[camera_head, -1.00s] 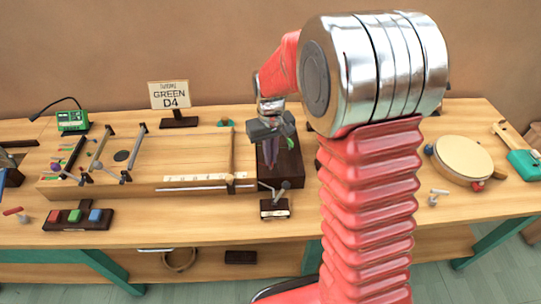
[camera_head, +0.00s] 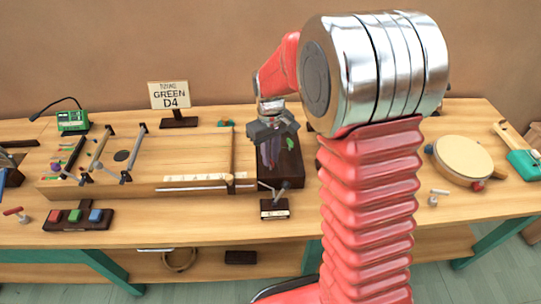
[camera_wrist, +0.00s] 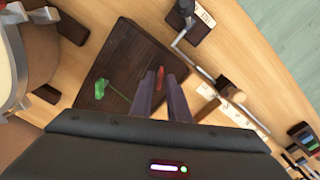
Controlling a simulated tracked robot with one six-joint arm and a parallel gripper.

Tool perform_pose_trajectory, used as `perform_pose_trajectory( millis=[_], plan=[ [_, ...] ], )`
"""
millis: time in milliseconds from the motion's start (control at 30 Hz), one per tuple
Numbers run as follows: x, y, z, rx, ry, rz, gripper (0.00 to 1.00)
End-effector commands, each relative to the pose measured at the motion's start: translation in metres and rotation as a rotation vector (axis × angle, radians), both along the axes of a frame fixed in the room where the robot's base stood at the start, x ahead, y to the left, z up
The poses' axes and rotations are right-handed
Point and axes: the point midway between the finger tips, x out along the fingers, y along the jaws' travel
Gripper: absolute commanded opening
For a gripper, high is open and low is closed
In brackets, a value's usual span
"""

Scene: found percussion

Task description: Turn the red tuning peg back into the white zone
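The red tuning peg (camera_wrist: 159,79) shows in the wrist view between my fingertips, over a dark wooden block. The fingers of my gripper (camera_wrist: 161,82) point down, with a narrow gap between them; I cannot tell whether they touch the peg. In the head view my gripper (camera_head: 270,158) hangs over the same dark block (camera_head: 290,172), and the red peg is hidden there. A green peg (camera_wrist: 100,88) stands on the block, left of my fingers in the wrist view; it also shows in the head view (camera_head: 291,143). I cannot make out the white zone.
A long wooden instrument (camera_head: 190,150) adjoins the block on its left. A metal lever on a small labelled stand (camera_head: 273,209) is in front. A drum (camera_head: 462,158) stands right. A sign (camera_head: 169,95) reading "GREEN D4" stands behind; coloured buttons (camera_head: 75,216) are front left.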

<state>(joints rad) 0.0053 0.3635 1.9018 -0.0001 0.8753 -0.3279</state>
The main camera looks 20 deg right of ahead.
Motion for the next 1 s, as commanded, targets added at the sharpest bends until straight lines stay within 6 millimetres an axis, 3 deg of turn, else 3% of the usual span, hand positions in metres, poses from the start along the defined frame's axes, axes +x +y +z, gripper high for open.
perform_pose_trajectory(
  millis=[100, 533, 1000],
  plan=[
    [0.000, 0.000, 0.000, 0.000, 0.000, 0.000, 0.24],
    [0.000, 0.000, 0.009, 0.000, 0.000, -0.001, 0.24],
    [0.001, 0.000, 0.084, 0.000, -0.003, -0.001, 0.24]
  ],
)
